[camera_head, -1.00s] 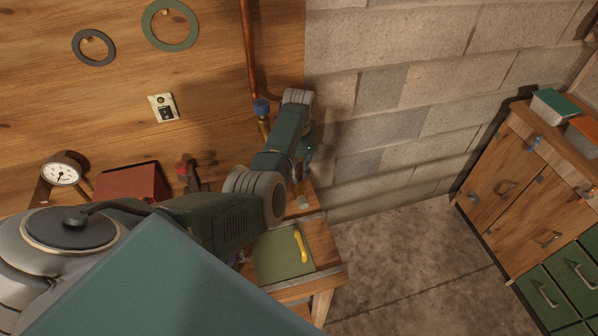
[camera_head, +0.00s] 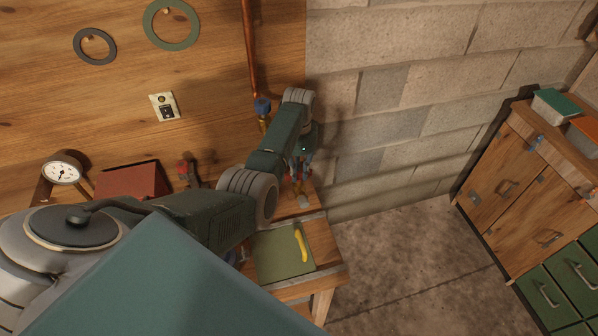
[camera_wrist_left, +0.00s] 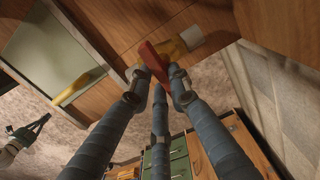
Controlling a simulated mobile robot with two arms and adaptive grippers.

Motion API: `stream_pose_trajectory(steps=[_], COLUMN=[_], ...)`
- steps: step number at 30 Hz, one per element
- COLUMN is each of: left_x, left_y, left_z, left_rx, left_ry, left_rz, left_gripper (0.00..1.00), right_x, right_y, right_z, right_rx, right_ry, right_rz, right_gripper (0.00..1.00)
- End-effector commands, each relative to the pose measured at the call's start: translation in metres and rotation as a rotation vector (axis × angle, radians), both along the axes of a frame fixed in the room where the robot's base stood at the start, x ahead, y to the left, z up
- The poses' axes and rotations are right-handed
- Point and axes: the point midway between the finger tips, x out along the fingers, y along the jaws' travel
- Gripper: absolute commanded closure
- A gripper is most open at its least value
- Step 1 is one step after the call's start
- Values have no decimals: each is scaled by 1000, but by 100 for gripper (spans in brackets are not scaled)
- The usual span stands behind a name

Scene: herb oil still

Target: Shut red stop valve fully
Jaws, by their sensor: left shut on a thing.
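The red valve handle (camera_wrist_left: 153,62) is a flat lever on a brass valve body (camera_wrist_left: 174,49) in the left wrist view. My left gripper (camera_wrist_left: 159,80) has its blue fingers closed around the lever. In the head view my left gripper (camera_head: 300,166) is beside the block wall, above the bench end. There the fingers and arm hide most of the valve, and only bits of red show. A grey and dark shape at the lower left of the left wrist view looks like my right gripper (camera_wrist_left: 32,134); its jaws are too small to judge.
A yellow tool (camera_head: 300,243) lies on a green mat (camera_head: 272,258) on the bench. Another red-topped fitting (camera_head: 184,170) and a blue-topped valve (camera_head: 262,106) stand by the wood panel. Cabinets (camera_head: 520,180) are at right, with open floor between.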

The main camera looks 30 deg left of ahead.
Motion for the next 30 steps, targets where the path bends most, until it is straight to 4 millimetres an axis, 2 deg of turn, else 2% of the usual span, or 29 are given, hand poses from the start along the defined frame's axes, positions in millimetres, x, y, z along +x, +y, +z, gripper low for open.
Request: stream_pose_trajectory(steps=[3,4,6,18,22,26,30], left_x=[3,3,3,1,1,2,4], left_y=[1,1,1,0,-1,-2,-4], left_z=[3,3,3,1,1,1,1], left_rx=[2,2,2,1,-1,-2,-5], left_ry=[-8,-8,-8,-2,-2,-3,-3], left_rz=[-3,-3,-2,2,50,199,447], left_gripper=[100,76,63,63,63,63,63], right_x=[0,0,0,0,0,0,0], right_y=[0,0,0,1,1,1,1], right_z=[0,0,0,0,0,0,0], right_rx=[0,0,0,1,1,1,2], right_ry=[0,0,0,-1,0,0,0], right_rz=[0,0,0,0,0,0,0], right_gripper=[100,100,100,100,100,100,100])
